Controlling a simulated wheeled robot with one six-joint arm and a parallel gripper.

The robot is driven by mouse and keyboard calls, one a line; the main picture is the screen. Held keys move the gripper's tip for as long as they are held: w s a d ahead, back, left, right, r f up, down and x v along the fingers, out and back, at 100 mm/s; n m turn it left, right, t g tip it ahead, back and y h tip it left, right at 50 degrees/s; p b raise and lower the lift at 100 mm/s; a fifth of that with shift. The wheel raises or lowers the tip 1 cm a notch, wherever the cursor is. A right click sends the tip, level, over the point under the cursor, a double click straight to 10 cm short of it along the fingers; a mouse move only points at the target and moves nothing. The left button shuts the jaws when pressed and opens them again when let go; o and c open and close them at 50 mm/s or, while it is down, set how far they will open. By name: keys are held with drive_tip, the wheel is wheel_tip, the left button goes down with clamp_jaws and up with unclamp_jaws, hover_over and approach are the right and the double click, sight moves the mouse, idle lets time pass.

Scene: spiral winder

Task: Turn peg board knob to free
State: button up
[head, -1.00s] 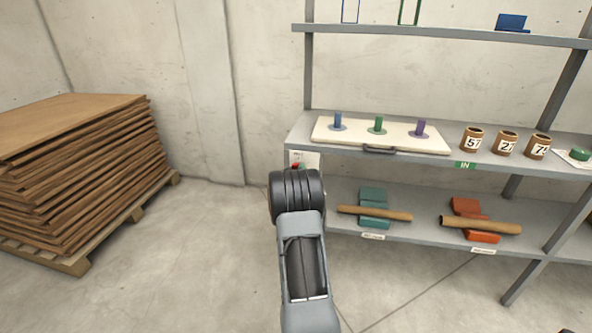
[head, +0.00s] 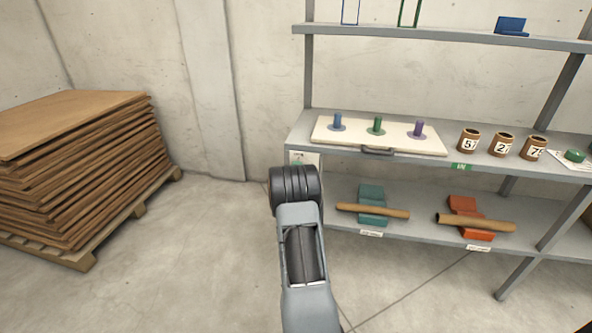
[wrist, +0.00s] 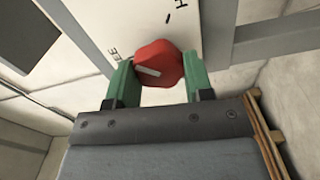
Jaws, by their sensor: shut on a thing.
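The knob (wrist: 165,55) is red and faceted, with a white pointer bar, and shows in the wrist view on a white plate (wrist: 95,22) with dark marks. The bar points left and slightly up, toward a letter at the plate's left. My gripper (wrist: 157,66) has its green fingers on either side of the knob and is shut on it. In the head view the knob is hidden behind my arm, in front of a white plate (head: 312,157) at the shelf's left end. The cream peg board (head: 350,138) lies on the shelf with blue, green and purple pegs.
The grey shelf (head: 480,176) also holds several brown numbered tubes (head: 502,145) right of the board. Teal (head: 372,193) and orange (head: 463,205) supports with rolls lie on the lower shelf. A pallet of brown sheets (head: 75,165) stands at left. Floor between is clear.

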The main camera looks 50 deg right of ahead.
drive_tip(key=shift+n+p, duration=1.25)
drive_tip(key=shift+n, duration=2.95)
drive_tip(key=shift+f, duration=0.1)
drive_tip(key=o, duration=0.9)
drive_tip(key=p+v, duration=0.1)
drive_tip(key=v, duration=1.2)
drive_tip(key=shift+s+a+p, duration=0.25)
drive_tip(key=shift+a+p, duration=0.05)
drive_tip(key=shift+a, duration=0.05)
